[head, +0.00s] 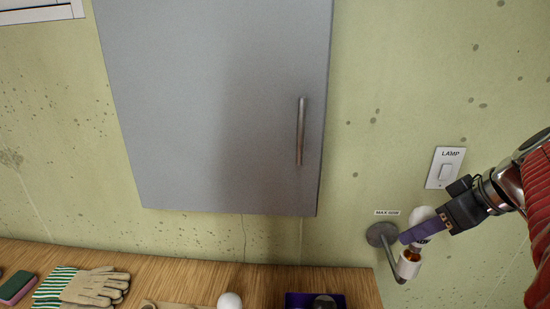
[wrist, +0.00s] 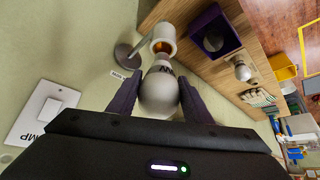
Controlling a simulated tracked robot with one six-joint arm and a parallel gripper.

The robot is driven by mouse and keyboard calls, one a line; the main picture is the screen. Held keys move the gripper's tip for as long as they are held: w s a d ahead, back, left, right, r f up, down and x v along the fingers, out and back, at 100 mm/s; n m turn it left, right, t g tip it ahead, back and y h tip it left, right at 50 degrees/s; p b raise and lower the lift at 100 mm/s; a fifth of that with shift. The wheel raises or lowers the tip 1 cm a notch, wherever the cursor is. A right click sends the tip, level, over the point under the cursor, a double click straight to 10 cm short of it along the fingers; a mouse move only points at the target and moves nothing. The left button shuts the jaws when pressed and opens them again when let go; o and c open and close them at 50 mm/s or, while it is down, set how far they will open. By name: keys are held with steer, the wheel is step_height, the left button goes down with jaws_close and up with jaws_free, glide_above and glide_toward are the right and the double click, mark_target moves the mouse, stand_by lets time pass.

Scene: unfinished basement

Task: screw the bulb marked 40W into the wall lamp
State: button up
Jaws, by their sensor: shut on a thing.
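My gripper (head: 421,229) is shut on a white bulb (wrist: 158,96), with a purple finger on each side of its globe. The bulb also shows in part between the fingers in the head view (head: 424,214). Dark print on the bulb is only partly visible, and I cannot read it. The wall lamp has a round grey wall plate, a bent arm and a white socket (head: 408,265). The socket's open mouth (wrist: 163,46) faces the bulb, with its orange inside showing. The bulb's narrow end is at the mouth; I cannot tell whether they touch.
A "MAX 60W" label (head: 386,212) and a LAMP switch (head: 445,169) are on the wall. The grey cabinet (head: 215,110) hangs left of the lamp. The wooden bench below holds another white bulb (head: 230,300), a purple box (head: 291,300), gloves (head: 92,287) and a sponge (head: 15,287).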

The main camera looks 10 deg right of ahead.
steer(key=shift+f, duration=1.7)
